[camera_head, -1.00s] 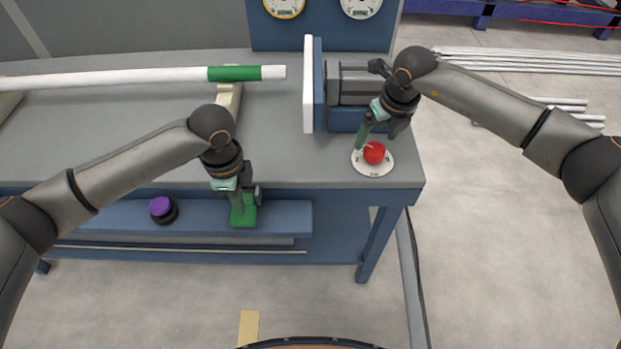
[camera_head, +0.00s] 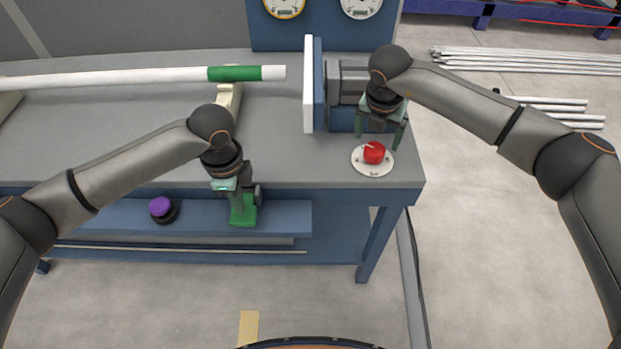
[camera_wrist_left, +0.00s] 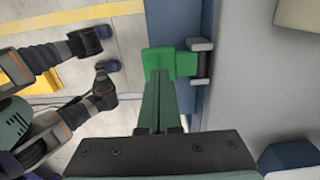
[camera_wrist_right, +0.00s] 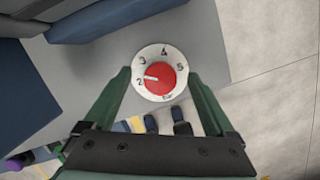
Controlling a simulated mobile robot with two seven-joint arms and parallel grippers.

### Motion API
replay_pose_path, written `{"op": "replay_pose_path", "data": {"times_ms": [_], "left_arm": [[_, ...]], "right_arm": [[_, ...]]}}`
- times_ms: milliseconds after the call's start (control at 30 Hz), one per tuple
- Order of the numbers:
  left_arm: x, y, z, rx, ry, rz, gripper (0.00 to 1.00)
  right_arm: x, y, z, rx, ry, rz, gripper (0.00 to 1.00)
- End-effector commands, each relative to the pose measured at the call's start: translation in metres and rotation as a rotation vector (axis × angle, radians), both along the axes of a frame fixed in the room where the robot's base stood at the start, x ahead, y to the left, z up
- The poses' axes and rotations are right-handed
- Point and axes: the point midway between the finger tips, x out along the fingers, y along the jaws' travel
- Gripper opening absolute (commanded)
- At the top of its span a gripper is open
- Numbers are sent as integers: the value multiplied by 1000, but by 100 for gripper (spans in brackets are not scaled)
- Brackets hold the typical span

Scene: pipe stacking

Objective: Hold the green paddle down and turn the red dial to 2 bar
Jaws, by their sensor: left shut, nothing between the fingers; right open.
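The red dial (camera_head: 373,153) sits on a round white scale plate at the bench's front right corner. In the right wrist view the dial (camera_wrist_right: 160,77) has its white pointer mark facing left, close to the 2. My right gripper (camera_head: 381,138) is open above and behind the dial, its fingers spread either side and apart from it. The green paddle (camera_head: 244,217) is at the bench's front edge, low down. My left gripper (camera_head: 237,206) is shut with its fingertips at the paddle; they appear to touch it in the left wrist view, where the paddle (camera_wrist_left: 172,62) shows beyond them.
A blue block with a white face plate (camera_head: 309,85) stands left of my right gripper. A white pipe with a green band (camera_head: 235,73) lies on a support. A purple button (camera_head: 161,208) is left of the paddle. Two gauges stand at the back. The bench front centre is clear.

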Motion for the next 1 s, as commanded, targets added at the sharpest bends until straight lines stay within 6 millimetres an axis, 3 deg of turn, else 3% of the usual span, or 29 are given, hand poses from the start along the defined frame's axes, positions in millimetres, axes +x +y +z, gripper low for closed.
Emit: {"op": "replay_pose_path", "data": {"times_ms": [467, 1000], "left_arm": [[0, 0, 0, 0, 0, 0, 0], [0, 0, 0, 0, 0, 0, 0]], "right_arm": [[0, 0, -2, 1, 1, -65, 90], [-4, 0, -32, 0, 2, -63, 90]]}}
